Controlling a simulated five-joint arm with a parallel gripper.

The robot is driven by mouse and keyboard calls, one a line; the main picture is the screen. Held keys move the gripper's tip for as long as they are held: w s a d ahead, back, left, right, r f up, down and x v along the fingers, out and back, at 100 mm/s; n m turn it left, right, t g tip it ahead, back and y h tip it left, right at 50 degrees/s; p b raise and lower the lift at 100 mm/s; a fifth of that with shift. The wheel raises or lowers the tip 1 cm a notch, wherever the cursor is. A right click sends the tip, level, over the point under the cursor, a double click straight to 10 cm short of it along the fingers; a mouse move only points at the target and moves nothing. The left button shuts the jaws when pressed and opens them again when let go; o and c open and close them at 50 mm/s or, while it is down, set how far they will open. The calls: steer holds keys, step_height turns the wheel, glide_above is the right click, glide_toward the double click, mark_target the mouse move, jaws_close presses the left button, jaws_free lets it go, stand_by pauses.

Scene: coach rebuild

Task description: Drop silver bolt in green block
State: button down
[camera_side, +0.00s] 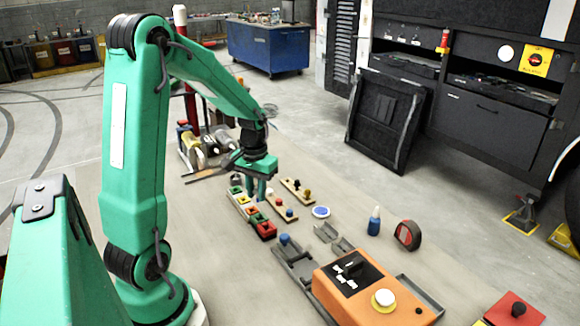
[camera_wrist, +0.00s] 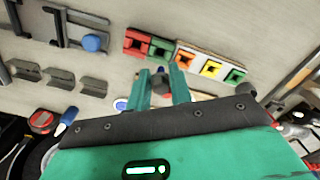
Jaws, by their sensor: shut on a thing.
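My gripper (camera_side: 262,190) points down over the table, beside the row of coloured blocks. In the wrist view its two fingers (camera_wrist: 162,88) are closed on a small dark grey thing, which looks like the silver bolt (camera_wrist: 160,84); the fingers hide most of it. In the wrist view one green block (camera_wrist: 158,47) sits beside a red block (camera_wrist: 137,42), just beyond the fingers. Another green block (camera_wrist: 235,75) is at the row's right end, after an orange-red block (camera_wrist: 185,58) and a yellow block (camera_wrist: 210,68). In the side view the row runs left of the fingers.
Wooden strips with coloured knobs (camera_side: 298,190) lie right of my gripper. An orange box (camera_side: 350,282), a blue bottle (camera_side: 374,222), a red-and-black round thing (camera_side: 408,235) and grey brackets (camera_side: 333,236) stand nearer the front. Tools and cylinders crowd the back left.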

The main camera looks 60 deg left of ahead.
steer(key=shift+f, duration=2.2)
steer(key=shift+f, duration=1.25)
stand_by(1.6)
steer(key=c, duration=0.8)
jaws_free()
steer(key=shift+r, duration=0.2)
steer(key=shift+r, duration=2.85)
steer(key=shift+d, duration=0.1)
